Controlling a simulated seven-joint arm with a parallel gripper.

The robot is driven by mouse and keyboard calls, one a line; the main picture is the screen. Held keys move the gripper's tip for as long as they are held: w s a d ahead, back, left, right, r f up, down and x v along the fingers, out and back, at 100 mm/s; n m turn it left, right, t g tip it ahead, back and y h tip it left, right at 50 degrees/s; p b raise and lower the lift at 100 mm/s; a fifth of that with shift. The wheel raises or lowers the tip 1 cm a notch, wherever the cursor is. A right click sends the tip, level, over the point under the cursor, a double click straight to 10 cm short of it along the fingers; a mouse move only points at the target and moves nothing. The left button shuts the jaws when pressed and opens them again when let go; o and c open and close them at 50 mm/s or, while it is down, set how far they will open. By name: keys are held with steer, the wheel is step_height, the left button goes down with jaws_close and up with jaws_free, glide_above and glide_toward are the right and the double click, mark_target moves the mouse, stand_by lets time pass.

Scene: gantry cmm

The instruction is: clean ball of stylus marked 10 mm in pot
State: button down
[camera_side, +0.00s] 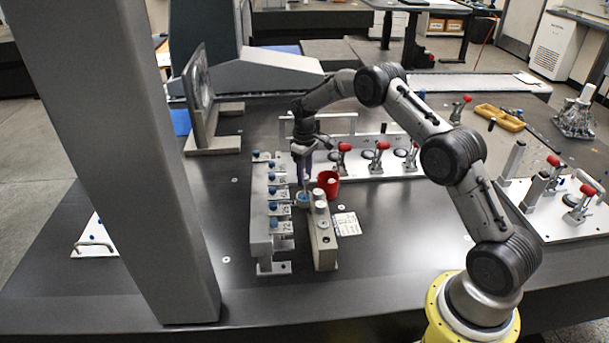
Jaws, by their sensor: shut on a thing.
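My gripper (303,156) points down over the work. It is shut on a slim stylus (307,174) that hangs upright below the fingers. The labels are too small to read, so I cannot tell the 10 mm mark.
A red cup (328,182) stands right of the pot. A metal block (323,240) with round knobs is in front of it, and a printed card (346,224) lies to its right. White fixture plates with red-handled clamps stand behind and at right. The dark table front is clear.

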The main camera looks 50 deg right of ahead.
steer(key=n, duration=0.8)
steer(key=m, duration=1.1)
steer(key=n, duration=0.5)
stand_by(0.4)
steer(key=shift+r, duration=0.15)
steer(key=shift+r, duration=2.9)
